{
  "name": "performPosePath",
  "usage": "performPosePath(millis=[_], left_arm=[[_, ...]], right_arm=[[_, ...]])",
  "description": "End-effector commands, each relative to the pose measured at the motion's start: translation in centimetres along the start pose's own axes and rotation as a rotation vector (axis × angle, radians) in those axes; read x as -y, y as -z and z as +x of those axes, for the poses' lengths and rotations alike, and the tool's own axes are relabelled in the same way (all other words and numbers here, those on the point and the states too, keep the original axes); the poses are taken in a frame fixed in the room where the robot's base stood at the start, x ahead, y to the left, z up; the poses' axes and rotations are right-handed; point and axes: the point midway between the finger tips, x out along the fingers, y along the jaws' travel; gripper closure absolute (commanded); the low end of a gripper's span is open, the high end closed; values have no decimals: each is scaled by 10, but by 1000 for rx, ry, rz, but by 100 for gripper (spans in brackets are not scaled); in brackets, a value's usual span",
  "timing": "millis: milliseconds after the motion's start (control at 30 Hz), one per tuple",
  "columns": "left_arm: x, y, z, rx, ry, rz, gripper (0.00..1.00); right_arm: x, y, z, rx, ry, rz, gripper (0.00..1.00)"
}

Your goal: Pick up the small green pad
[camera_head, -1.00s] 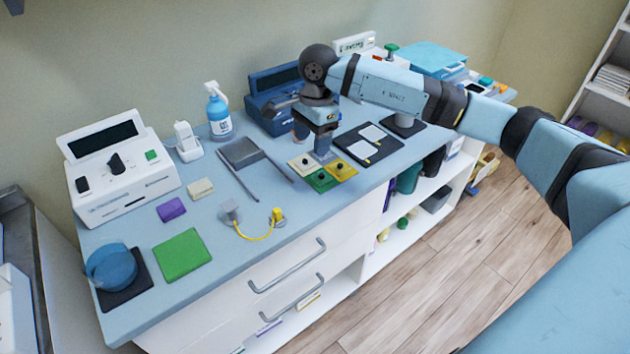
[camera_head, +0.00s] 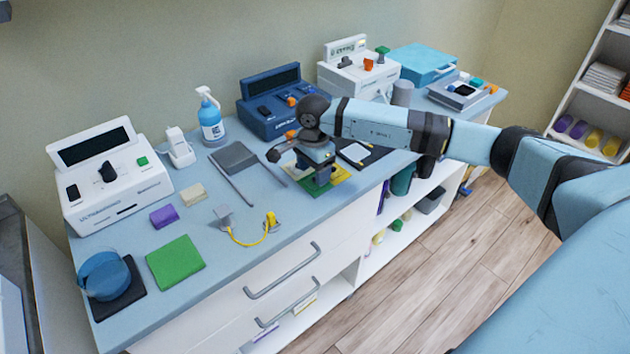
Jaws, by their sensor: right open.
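The small green pad (camera_head: 318,190) lies in a cluster of small coloured pads near the counter's front edge. Only a green edge of it shows now, below my right gripper. A yellow pad (camera_head: 341,174) beside it is partly visible. My right gripper (camera_head: 320,181) is open and points down over the cluster, hiding most of it. I cannot tell whether its fingers touch the green pad. A larger green pad (camera_head: 175,262) lies apart at the left front of the counter. My left gripper is not in view.
A grey pad with two rods (camera_head: 235,157) lies left of the gripper. A yellow cable (camera_head: 248,240) is nearer the front. A blue device (camera_head: 270,105), a white device (camera_head: 118,180) and a spray bottle (camera_head: 210,118) stand along the back. A dark tray (camera_head: 362,152) is partly behind my arm.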

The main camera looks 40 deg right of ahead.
Motion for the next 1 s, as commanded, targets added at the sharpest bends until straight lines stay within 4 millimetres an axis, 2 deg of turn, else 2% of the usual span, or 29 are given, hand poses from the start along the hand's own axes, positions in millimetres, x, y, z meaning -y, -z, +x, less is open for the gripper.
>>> performPosePath(millis=[133, 367, 400, 500, 533, 1000], left_arm=[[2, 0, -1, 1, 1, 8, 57], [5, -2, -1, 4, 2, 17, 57], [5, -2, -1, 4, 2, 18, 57], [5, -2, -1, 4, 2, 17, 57], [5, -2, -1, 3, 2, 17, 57], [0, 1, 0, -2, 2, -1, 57]], right_arm=[[0, 0, 21, 0, -2, 0, 38], [0, 0, 24, 0, 1, 0, 38], [0, 0, 24, 0, 1, 0, 43], [0, 0, 24, 0, 1, 0, 66], [0, 0, 24, 0, 1, 0, 67], [0, 1, 18, -1, 1, 1, 68]])
